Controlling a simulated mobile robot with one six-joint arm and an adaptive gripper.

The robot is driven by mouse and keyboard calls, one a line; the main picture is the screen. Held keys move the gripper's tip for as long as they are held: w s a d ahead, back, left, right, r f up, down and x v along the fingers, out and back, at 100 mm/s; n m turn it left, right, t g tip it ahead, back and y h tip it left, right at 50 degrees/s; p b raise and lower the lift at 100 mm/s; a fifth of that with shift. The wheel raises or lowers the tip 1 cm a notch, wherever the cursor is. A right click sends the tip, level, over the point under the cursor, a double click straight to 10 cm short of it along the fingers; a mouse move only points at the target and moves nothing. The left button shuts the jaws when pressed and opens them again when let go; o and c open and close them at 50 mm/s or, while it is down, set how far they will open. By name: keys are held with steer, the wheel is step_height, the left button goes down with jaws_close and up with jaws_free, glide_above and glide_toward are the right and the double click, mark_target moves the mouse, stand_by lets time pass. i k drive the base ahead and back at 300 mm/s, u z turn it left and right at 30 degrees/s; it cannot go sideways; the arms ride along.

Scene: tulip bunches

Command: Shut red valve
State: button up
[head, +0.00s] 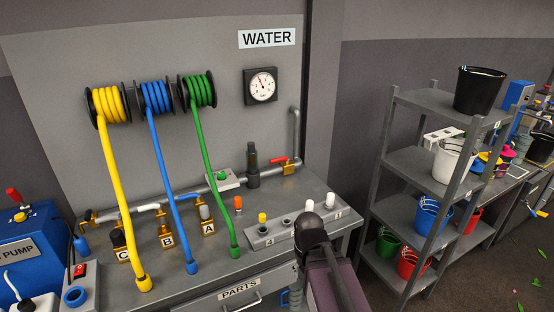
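The red valve has a red lever (278,161) on a brass body (290,169). It sits on the grey pipe at the back right of the bench, just below the riser that goes up the wall. The lever points left, roughly along the pipe. Part of my arm shows at the bottom centre, in front of the bench and below the valve. My gripper cannot be made out, and nothing touches the red valve.
A grey bench (110,291) carries yellow, blue and green hoses, valves marked A, B and C, and a rack (270,237) of small parts. A pressure gauge (262,85) hangs on the wall. A shelf (408,160) with buckets stands right; a blue pump (30,240) stands left.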

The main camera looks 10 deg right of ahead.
mark_target(286, 158)
steer(key=z, duration=0.05)
steer(key=i, duration=1)
steer(key=u, duration=0.05)
